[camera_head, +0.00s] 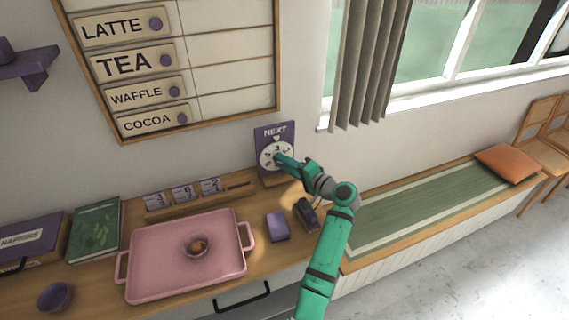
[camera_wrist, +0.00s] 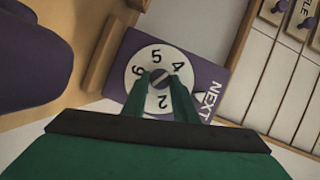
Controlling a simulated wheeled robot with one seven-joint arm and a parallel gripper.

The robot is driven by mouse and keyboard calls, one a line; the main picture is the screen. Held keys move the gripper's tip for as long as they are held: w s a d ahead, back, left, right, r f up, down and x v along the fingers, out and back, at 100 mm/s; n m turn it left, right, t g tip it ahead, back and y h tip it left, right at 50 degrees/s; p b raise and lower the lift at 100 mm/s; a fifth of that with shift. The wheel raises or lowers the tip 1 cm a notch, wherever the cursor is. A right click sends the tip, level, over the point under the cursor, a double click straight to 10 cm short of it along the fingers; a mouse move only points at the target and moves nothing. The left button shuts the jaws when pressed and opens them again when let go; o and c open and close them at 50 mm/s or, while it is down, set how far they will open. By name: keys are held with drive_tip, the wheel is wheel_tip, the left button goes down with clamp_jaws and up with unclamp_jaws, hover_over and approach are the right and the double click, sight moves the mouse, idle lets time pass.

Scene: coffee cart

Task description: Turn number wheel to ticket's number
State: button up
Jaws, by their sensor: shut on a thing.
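The number wheel (camera_head: 266,157) is a white disc on an upright purple board (camera_head: 264,132) marked NEXT. In the wrist view the wheel (camera_wrist: 157,56) shows 5, 4, 2 and a 6 or 9; my fingers cover the part towards the pointer (camera_wrist: 197,96). In the head view the top digit looks like a 3. My gripper (camera_wrist: 162,78) is shut on the knob at the wheel's centre. Three tickets stand in a wooden rack (camera_head: 240,187): a left one (camera_head: 154,199), a middle one (camera_head: 182,192) and a right one (camera_head: 211,185). Their digits are small and hard to read.
A pink tray (camera_head: 150,284) with a small bowl (camera_head: 196,246) lies on the counter. A purple block (camera_head: 277,227) and a dark object (camera_head: 305,213) are near my arm. A green book (camera_head: 95,228), a napkin box (camera_head: 30,243) and a purple cup (camera_head: 54,296) are left.

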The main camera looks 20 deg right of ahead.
drive_tip(key=shift+a+f, duration=0.1)
drive_tip(key=shift+f, duration=0.05)
drive_tip(key=o, duration=1.1)
drive_tip(key=v, duration=1)
drive_tip(key=shift+s+d, duration=0.2)
drive_tip(key=shift+s, duration=0.15)
